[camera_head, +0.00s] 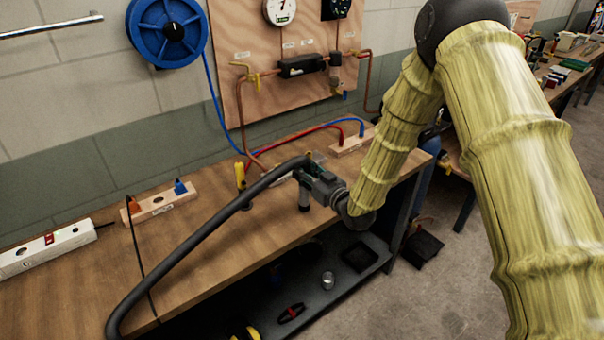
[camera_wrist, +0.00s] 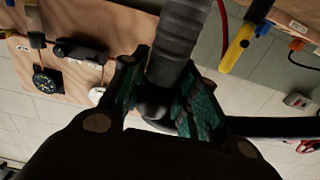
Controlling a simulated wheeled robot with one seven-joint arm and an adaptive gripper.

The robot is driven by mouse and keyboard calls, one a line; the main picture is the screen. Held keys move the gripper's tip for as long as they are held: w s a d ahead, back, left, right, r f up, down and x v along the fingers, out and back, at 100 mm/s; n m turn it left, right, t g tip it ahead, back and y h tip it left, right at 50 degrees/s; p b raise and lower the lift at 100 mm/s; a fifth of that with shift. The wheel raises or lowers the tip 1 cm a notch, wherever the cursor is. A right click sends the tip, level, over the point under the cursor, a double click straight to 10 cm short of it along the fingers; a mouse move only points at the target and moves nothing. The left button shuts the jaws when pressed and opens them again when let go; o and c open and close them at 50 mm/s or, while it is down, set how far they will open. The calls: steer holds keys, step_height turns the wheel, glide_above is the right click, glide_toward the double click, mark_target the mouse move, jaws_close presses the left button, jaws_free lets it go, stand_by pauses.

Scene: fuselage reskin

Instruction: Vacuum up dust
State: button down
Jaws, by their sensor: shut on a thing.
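My gripper (camera_head: 312,176) is over the wooden workbench (camera_head: 215,235), near its front edge. It is shut on a black vacuum hose (camera_head: 205,228). The hose runs from my gripper down to the left and loops over the bench's front edge. A short dark tube end (camera_head: 304,198) points down below my gripper. In the wrist view, the green-padded fingers (camera_wrist: 158,98) close around the dark ribbed hose piece (camera_wrist: 181,40). I cannot make out any dust, and cannot tell whether the tube end touches the bench.
A yellow-handled tool (camera_head: 240,174) stands behind the hose. Wooden blocks with fittings (camera_head: 158,204) (camera_head: 350,145) and a white power strip (camera_head: 45,248) sit along the back. A thin black cable crosses the bench. A grey lower shelf (camera_head: 310,290) holds small items.

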steer(key=shift+w+d, duration=0.15)
steer(key=shift+d, duration=0.05)
steer(key=shift+r+p, duration=1.5)
steer(key=shift+r, duration=2.35)
